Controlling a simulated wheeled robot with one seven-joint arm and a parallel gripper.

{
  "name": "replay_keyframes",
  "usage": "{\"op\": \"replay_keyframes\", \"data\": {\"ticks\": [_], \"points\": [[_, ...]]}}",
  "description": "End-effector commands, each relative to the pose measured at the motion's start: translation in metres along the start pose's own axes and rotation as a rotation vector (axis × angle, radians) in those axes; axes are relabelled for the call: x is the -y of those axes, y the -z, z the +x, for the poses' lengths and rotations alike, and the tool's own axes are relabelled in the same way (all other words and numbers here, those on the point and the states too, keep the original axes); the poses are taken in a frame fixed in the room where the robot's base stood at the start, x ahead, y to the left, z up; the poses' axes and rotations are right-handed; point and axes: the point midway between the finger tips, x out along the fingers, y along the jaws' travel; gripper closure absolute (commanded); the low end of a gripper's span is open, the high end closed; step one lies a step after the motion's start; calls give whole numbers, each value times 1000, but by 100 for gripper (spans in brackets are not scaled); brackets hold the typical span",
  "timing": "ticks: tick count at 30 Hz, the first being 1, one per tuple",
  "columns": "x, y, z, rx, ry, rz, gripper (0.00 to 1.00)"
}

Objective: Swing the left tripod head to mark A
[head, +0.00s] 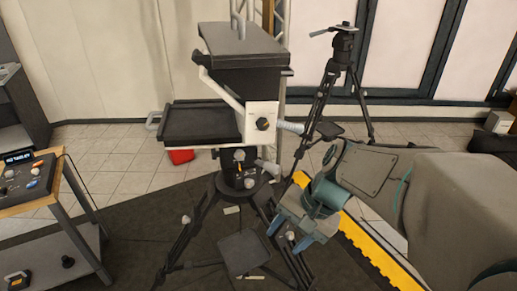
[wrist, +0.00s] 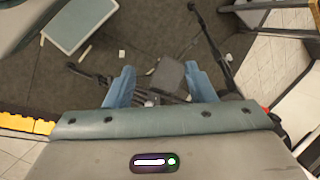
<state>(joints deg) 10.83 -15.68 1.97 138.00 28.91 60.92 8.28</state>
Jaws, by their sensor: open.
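The left tripod (head: 205,215) stands in the middle of the head view, with its dark head (head: 238,178) under a boxy rig (head: 262,125) with a hood and flat tray. A ridged grey grip (head: 290,127) sticks out to the right of the rig. A pale knob or handle (head: 268,166) sits beside the head. My gripper (head: 289,236) is open, low and right of the tripod head, apart from it. In the wrist view my blue fingers (wrist: 160,86) are apart, with a dark square pad and tripod legs (wrist: 215,50) below. I cannot make out mark A.
A second tripod (head: 325,95) with a bare head stands at the back right. A cart (head: 50,220) with a control panel stands at the left. A yellow floor strip (head: 375,255) runs below my arm. Dark mat (head: 130,215) lies open left of the tripod.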

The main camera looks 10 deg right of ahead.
Motion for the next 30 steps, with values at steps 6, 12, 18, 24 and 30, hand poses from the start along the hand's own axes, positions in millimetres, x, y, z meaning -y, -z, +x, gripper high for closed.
{"op": "replay_keyframes", "data": {"ticks": [6, 12, 18, 24, 30], "points": [[27, 42, 33, 245, 272, 444, 50], [43, 107, 43, 447, 564, 825, 50], [31, 187, 41, 613, 875, 1139, 50], [11, 236, 36, 698, 1076, 1299, 50], [13, 247, 35, 716, 1121, 1328, 50]]}}
